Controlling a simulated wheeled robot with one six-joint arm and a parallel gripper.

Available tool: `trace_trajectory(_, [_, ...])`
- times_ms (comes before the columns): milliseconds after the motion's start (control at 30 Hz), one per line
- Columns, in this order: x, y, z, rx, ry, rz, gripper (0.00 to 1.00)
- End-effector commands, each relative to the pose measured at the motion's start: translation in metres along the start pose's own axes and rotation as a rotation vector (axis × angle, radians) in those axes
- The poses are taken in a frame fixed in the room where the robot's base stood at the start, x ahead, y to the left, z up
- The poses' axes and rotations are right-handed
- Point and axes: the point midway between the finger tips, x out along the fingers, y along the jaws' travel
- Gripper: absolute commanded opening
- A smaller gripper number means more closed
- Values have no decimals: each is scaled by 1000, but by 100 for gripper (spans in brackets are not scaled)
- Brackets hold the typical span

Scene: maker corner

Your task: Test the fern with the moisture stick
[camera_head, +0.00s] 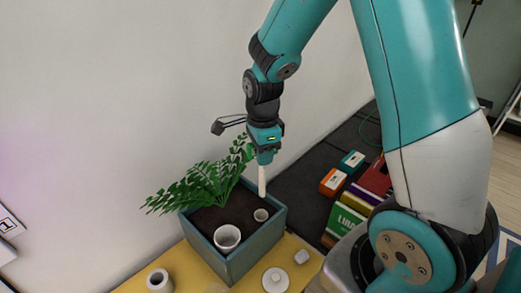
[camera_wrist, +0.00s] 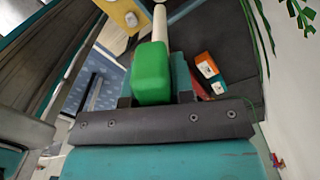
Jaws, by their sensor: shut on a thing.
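My gripper (camera_head: 265,157) is shut on the moisture stick, pointing down at the back right of the planter box. The stick's white shaft (camera_head: 262,181) shows below the jaws. In the wrist view its green handle (camera_wrist: 152,73) sits between the jaws, with the pale shaft (camera_wrist: 160,22) beyond. The fern (camera_head: 205,186) grows in dark soil (camera_head: 208,219) in the blue-grey planter box (camera_head: 250,254), left of the stick. Its fronds (camera_wrist: 300,14) also show in the wrist view. The stick's lower end appears near the box's back right rim; I cannot tell whether it touches anything.
A white cup (camera_head: 159,281), a round white lid (camera_head: 275,280) and a small white piece (camera_head: 302,257) are on the yellow table (camera_head: 304,271). Books (camera_head: 346,221) and boxes lie right.

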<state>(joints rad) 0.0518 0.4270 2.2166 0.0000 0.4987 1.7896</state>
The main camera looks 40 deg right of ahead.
Motion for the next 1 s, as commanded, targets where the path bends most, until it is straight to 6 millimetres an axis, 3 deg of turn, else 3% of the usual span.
trace_trajectory(700, [59, 0, -1, 1, 0, 0, 0])
trace_trajectory(1000, [66, 0, -1, 1, 0, 0, 0])
